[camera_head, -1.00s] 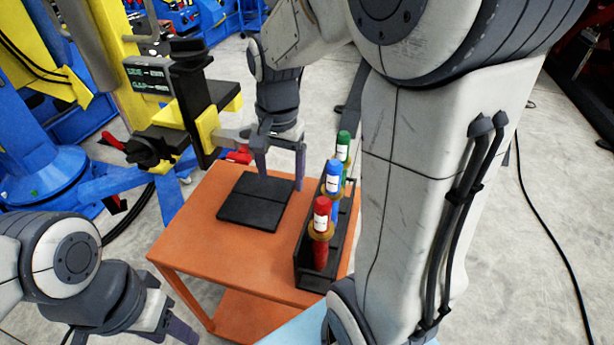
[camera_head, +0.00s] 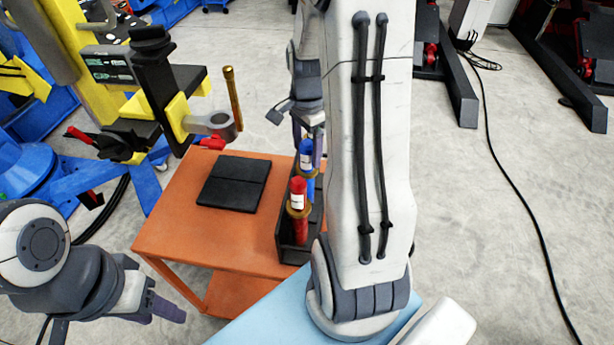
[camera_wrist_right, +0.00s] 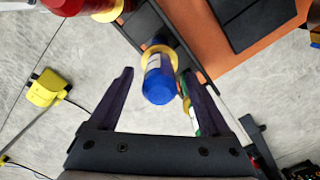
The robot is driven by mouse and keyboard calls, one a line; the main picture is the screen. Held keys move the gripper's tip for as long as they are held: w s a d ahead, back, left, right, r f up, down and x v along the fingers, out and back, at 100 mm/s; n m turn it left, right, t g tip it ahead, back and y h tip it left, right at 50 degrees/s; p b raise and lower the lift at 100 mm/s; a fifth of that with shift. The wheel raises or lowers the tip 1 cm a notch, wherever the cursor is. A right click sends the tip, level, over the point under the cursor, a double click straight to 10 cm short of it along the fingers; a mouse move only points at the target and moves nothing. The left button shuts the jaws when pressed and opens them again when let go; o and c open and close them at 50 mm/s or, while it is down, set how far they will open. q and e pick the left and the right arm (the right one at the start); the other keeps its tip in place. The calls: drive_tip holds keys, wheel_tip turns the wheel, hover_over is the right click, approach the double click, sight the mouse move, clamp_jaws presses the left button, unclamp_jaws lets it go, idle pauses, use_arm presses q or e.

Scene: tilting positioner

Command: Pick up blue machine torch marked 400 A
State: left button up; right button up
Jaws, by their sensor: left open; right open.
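The blue torch (camera_head: 306,158) stands upright in a black rack (camera_head: 284,240) on the orange cart, behind the red torch (camera_head: 298,200). Its white label is too small to read. My right gripper (camera_head: 309,138) is open at the blue torch, partly hidden in the head view. In the right wrist view, the blue torch (camera_wrist_right: 158,84) lies between the open fingers (camera_wrist_right: 160,74), with no clear contact. The green torch (camera_wrist_right: 191,113) shows partly behind the right-hand finger; my arm hides it in the head view. My left gripper (camera_head: 168,308) is open and empty, low at the left.
The orange cart (camera_head: 190,235) carries a black plate (camera_head: 233,183) left of the rack. The yellow and black positioner (camera_head: 150,95) stands behind, with a grey lug (camera_head: 212,124) and a brass rod (camera_head: 233,97). A light blue surface (camera_head: 265,318) is in front.

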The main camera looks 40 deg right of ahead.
sight(304, 169)
drive_tip(key=shift+f, duration=1.4)
clamp_jaws()
drive_tip(key=shift+r, duration=0.1)
